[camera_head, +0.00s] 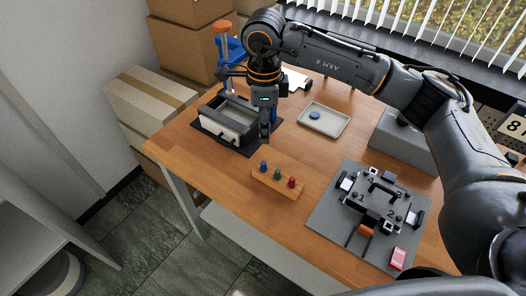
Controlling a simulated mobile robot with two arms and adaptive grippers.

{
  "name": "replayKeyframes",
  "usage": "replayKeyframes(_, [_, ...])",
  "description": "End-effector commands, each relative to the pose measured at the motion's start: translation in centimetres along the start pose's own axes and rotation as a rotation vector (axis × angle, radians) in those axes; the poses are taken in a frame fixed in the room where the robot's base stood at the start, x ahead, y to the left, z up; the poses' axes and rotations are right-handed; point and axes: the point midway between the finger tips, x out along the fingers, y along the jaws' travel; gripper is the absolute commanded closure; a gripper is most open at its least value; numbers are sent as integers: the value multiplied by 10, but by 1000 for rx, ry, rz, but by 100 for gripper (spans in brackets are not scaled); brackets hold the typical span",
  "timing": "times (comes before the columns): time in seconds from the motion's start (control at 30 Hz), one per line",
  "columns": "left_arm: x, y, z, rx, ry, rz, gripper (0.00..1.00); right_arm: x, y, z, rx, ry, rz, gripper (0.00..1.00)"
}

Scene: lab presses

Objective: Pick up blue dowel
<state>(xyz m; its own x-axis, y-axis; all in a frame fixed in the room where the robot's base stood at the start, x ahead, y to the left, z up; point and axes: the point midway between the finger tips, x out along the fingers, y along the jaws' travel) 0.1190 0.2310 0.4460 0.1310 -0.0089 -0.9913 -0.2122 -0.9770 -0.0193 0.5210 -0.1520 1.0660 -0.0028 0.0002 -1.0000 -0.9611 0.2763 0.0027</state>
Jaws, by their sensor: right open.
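The blue dowel (263,165) stands upright at the left end of a small wooden block (272,187) on the table. A green dowel (277,174) and a red dowel (291,182) stand beside it in the same block. My right gripper (265,138) points down, open, and appears just behind the blue dowel in the picture. It is apart from the dowel, and its fingers are small and dark, with nothing visible between them. My left gripper is not in view.
A press with a blue frame and orange knob (222,28) and a grey box-like tray (228,118) stand left of my right gripper. A shallow tray (340,131) holds a blue disc (314,115). A grey fixture plate (325,213) lies at right. Bare wood surrounds the block.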

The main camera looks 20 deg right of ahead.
Motion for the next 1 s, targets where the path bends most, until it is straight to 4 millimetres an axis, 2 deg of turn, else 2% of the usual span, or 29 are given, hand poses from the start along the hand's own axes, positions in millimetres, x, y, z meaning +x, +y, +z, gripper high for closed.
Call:
replayKeyframes(0.13, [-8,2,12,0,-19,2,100,21,2,-1,0,4,7,59])
replayKeyframes(0.3, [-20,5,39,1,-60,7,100,55,2,0,-1,3,6,59])
replayKeyframes(0.43, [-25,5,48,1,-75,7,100,74,1,0,0,1,5,59])
replayKeyframes(0.57, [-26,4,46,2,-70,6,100,83,0,0,0,0,2,59])
replayKeyframes(0.67, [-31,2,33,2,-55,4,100,90,0,0,0,1,5,59])
replayKeyframes(0.83, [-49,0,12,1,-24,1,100,113,-1,1,0,2,6,59])
replayKeyframes(1.0, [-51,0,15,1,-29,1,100,134,-2,1,0,1,3,59])
